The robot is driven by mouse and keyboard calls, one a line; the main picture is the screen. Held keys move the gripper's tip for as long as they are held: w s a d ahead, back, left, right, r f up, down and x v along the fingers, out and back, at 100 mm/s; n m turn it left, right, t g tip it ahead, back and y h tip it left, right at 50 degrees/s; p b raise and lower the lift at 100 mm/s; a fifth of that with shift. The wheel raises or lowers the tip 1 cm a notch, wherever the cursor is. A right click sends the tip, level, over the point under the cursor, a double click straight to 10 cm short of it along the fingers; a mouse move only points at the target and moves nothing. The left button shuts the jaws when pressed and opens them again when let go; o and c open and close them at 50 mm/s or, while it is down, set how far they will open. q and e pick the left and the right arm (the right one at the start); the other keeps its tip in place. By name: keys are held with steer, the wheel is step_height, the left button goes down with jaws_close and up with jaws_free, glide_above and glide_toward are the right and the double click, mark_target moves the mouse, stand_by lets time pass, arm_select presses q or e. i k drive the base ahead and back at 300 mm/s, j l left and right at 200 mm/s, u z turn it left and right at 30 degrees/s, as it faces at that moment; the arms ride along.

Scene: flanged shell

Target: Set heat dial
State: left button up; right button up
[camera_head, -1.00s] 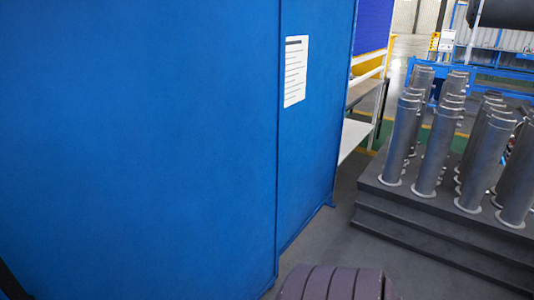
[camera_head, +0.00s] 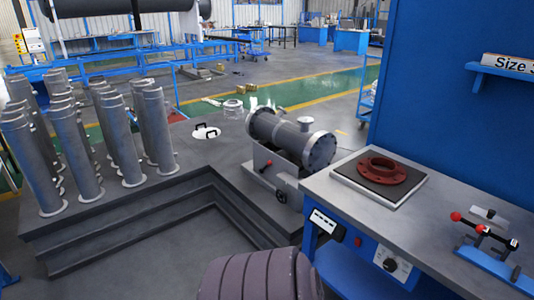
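A dial with a dark knob (camera_head: 390,264) sits on the blue front panel of the workbench (camera_head: 345,205), at the lower right of the head view. A small red button (camera_head: 357,241) and a white-faced display box (camera_head: 325,222) are to its left on the same front. The dial's setting is too small to read. A red-brown flange ring (camera_head: 383,169) lies on a dark square plate (camera_head: 349,174) on the bench top. Neither of my grippers is in view.
A grey flanged shell (camera_head: 290,138) rests on a stand left of the bench. Several grey tubes (camera_head: 70,157) stand on a dark stepped platform (camera_head: 130,236). A clamp with red knobs (camera_head: 480,228) is at the bench's right. Grey floor (camera_head: 160,272) is open in front.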

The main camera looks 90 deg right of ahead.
mark_target(389, 265)
steer(key=i+j+z, duration=0.1)
steer(key=z, duration=2.45)
